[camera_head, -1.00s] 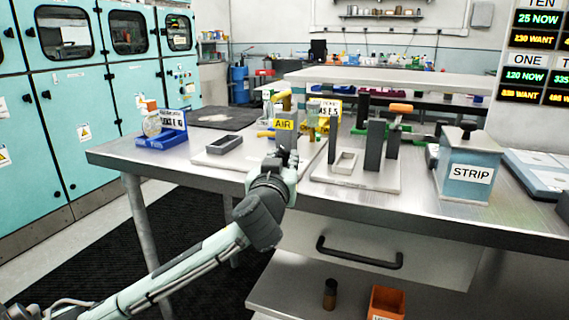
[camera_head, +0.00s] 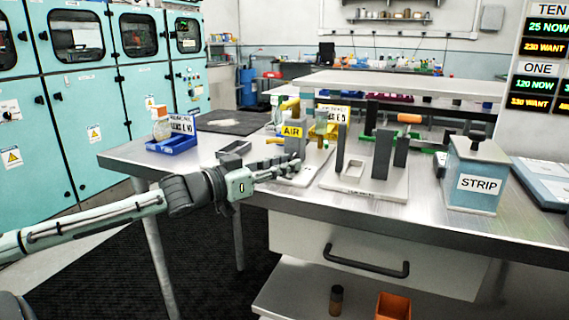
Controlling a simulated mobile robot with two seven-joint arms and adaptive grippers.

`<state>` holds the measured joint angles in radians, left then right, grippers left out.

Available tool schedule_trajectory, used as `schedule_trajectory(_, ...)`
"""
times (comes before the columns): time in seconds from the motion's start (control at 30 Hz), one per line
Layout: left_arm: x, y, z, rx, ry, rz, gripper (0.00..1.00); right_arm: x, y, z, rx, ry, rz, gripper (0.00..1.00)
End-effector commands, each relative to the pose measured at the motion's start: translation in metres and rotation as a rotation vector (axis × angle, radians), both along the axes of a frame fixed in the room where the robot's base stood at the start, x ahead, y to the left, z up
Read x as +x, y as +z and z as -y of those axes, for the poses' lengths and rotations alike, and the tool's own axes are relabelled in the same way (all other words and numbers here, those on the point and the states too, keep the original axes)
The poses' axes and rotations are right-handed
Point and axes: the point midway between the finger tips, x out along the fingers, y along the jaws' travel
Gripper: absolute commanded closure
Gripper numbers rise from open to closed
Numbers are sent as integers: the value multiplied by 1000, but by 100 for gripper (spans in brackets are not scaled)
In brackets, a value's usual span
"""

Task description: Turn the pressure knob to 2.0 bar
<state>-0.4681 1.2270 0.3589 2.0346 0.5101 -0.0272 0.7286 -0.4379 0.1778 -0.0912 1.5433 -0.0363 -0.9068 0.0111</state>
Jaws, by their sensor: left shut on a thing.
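The grey air block with the yellow AIR label (camera_head: 292,132) stands on the left board on the steel bench. My left gripper (camera_head: 285,167) reaches in from the left, nearly level, at the lower front of this block. Its fingers are shut on a small part there, which I take to be the pressure knob. The knob is hidden by the fingers, and no pressure reading or knob mark is legible. My right gripper is not in view.
A grey open tray (camera_head: 234,148) and a blue bin (camera_head: 172,143) stand to the left. A board with dark upright posts (camera_head: 382,155) is close on the right, then the STRIP box (camera_head: 477,178). Bare bench (camera_head: 426,195) lies between them.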

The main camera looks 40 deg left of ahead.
Motion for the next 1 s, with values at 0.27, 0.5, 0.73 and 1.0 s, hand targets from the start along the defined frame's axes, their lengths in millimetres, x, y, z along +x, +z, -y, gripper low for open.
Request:
schedule_trajectory(0.27, 1, 0, -2, 2, -52, 0, 100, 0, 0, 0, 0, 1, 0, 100)
schedule_trajectory(0.5, 1, 0, -2, 1, -58, 0, 100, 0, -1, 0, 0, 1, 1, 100)
schedule_trajectory(0.73, 1, 0, -2, 1, -58, 0, 72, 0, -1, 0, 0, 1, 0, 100)
schedule_trajectory(1.0, 1, 0, -2, 1, -59, 0, 55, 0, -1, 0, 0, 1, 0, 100)
